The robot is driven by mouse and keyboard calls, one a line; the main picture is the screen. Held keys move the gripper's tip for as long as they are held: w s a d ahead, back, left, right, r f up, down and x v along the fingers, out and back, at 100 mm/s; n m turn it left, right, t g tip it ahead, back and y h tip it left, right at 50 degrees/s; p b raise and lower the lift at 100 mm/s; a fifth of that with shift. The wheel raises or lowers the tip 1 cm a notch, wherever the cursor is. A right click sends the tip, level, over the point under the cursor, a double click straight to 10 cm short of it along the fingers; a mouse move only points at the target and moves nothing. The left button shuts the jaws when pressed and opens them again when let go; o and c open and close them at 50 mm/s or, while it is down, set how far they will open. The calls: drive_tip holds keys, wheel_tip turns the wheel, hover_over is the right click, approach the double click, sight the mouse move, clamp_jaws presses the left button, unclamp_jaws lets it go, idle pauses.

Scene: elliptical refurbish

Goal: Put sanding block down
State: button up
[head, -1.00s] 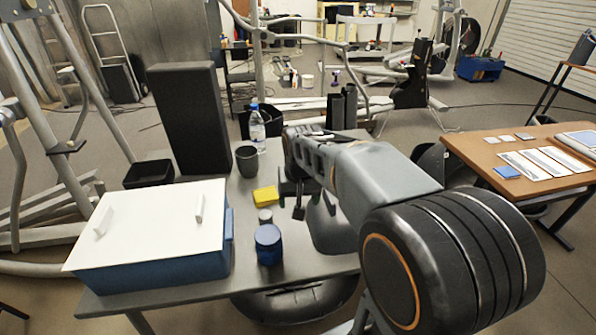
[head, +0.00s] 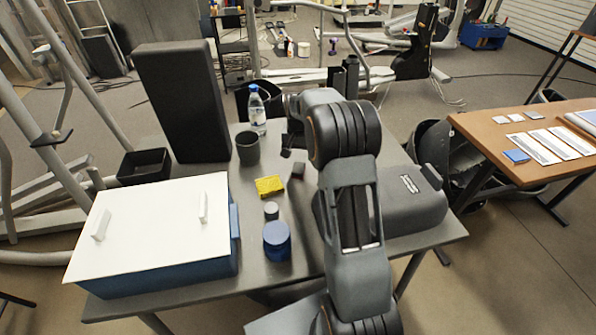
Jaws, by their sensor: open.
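A small dark grey block (head: 298,170), which looks like the sanding block, rests on the grey table (head: 300,218) to the right of a yellow sponge-like block (head: 269,186). My gripper (head: 287,150) is open, just behind the dark block and apart from it in the picture. My arm bends over the table's right part, and its links partly hide the gripper.
A dark cup (head: 248,148) and a water bottle (head: 257,112) stand close left of my gripper. A lidded blue box (head: 170,270) fills the left; a grey case (head: 405,205) lies right.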

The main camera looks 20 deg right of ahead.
sight(298, 167)
drive_tip(key=shift+f+b, duration=0.3)
drive_tip(key=shift+f, duration=3.1)
drive_tip(key=c, duration=1.1)
